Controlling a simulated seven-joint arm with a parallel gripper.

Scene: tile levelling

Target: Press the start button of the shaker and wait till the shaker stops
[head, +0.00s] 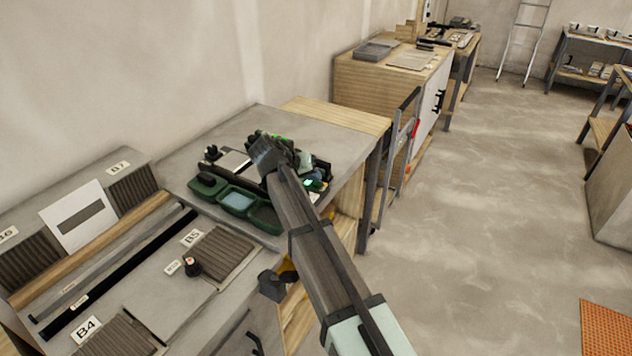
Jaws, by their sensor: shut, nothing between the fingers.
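A cluster of dark green and black equipment stands on the grey bench top. A dark unit (318,174) with a small lit green patch shows just right of my arm, and it may be the shaker. I cannot make out a start button. My gripper (264,152) is over the middle of this equipment, pointing away from me. It is shut and empty. My arm and gripper hide part of the equipment, and I cannot tell whether the fingertips touch anything.
A green tray with compartments (212,198) lies at the bench's front left. A light plate (233,161) lies behind it. Labelled ribbed panels (225,252) fill the left foreground. A wooden cabinet (385,88) stands beyond the bench. The floor on the right is open.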

